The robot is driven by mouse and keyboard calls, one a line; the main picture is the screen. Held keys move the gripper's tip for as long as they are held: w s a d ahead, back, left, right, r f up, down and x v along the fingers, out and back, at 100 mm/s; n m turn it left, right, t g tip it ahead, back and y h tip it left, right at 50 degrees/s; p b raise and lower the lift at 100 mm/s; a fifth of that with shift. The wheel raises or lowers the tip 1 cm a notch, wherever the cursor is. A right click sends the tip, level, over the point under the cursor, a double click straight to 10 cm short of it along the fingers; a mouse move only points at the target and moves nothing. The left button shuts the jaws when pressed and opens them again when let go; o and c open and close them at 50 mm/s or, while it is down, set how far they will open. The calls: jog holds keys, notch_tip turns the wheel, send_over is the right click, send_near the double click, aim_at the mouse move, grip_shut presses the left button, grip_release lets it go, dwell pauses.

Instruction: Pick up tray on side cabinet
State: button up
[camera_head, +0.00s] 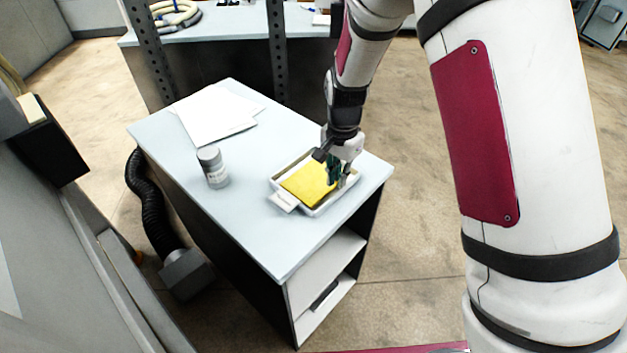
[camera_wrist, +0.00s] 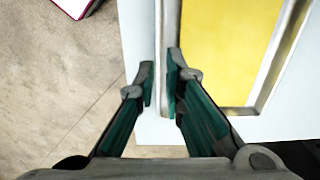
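The tray (camera_head: 318,210) is a shallow white dish with a raised rim and a yellow sheet (camera_head: 308,183) lying inside. It sits on the side cabinet (camera_head: 256,232), near the corner of its pale top. My gripper (camera_head: 339,179) is at the tray's right side, pointing down. In the wrist view, my gripper (camera_wrist: 160,85) has its two green-padded fingers close together, one on each side of the tray's wall (camera_wrist: 168,25). The wall fills the narrow gap between the fingertips. The tray looks level, and I see no clear lift off the top.
A grey-white jar (camera_head: 213,168) and white papers (camera_head: 214,118) stand and lie on the cabinet top, left of the tray. A black hose (camera_head: 147,205) runs beside the cabinet. A second table (camera_head: 225,27) with metal posts is behind. Open floor (camera_head: 425,200) lies to the right.

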aim_at(337, 192)
jog(key=f+p, duration=0.1)
jog(key=f, duration=0.3)
jog(key=shift+s+f, duration=0.2)
jog(key=shift+w+f, duration=0.1)
jog(key=shift+f, duration=0.4)
grip_shut()
jog(key=shift+r, duration=0.1)
